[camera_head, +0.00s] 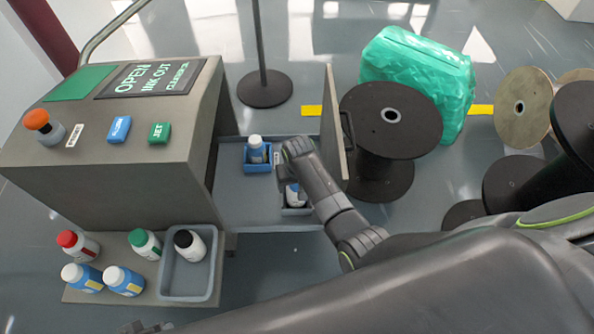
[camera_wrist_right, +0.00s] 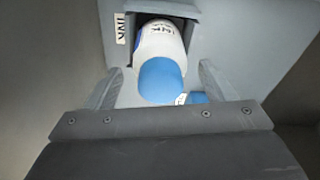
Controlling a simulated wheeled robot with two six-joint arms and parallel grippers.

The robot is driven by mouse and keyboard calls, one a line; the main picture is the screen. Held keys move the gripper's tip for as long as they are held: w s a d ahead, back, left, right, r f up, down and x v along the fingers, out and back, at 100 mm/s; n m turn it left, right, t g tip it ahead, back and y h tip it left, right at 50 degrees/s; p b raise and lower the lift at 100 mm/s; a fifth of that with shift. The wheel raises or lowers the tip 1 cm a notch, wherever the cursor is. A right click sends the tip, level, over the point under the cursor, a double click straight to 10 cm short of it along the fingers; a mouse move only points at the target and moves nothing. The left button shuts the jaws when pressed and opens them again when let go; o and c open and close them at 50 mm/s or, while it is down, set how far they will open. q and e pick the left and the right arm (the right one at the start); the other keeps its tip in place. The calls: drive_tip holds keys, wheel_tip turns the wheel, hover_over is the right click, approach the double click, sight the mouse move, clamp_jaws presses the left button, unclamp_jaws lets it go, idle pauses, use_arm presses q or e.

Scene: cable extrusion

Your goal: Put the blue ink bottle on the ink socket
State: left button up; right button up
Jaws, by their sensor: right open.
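The blue ink bottle (camera_wrist_right: 161,72), white with a blue cap, stands in the grey ink socket (camera_wrist_right: 195,30), which has an INK label beside it in the right wrist view. In the head view the bottle (camera_head: 293,194) shows only partly, beside my right arm, in the grey socket (camera_head: 297,211) on the cabinet shelf. My right gripper (camera_wrist_right: 158,84) is open, with one finger on each side of the bottle's cap; I see gaps between fingers and cap. In the head view my wrist hides part of the bottle and the fingers are hard to make out.
A white-capped bottle (camera_head: 256,148) stands in a blue socket (camera_head: 258,167) on the same shelf. The open cabinet door (camera_head: 336,120) is close right of my wrist. Several bottles and a grey tray (camera_head: 188,290) are at lower left. A black spool (camera_head: 376,170) stands beyond the door.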

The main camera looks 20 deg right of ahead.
drive_tip(key=r+p, duration=0.1)
drive_tip(key=r, duration=0.2)
drive_tip(key=r+p, duration=0.1)
drive_tip(key=r, duration=0.1)
drive_tip(key=s+r+p, duration=0.1)
drive_tip(key=r, duration=0.2)
drive_tip(key=shift+a+r, duration=0.1)
drive_tip(key=shift+r, duration=0.2)
drive_tip(key=shift+s+r, duration=0.1)
drive_tip(key=shift+r, duration=0.5)
use_arm(q)
drive_tip(key=f, duration=0.1)
drive_tip(key=s+a+f+g, duration=0.1)
drive_tip(key=s+f+g, duration=0.1)
drive_tip(key=f, duration=0.1)
drive_tip(key=shift+a+y, duration=0.15)
drive_tip(key=shift+y, duration=0.25)
drive_tip(key=shift+s, duration=0.15)
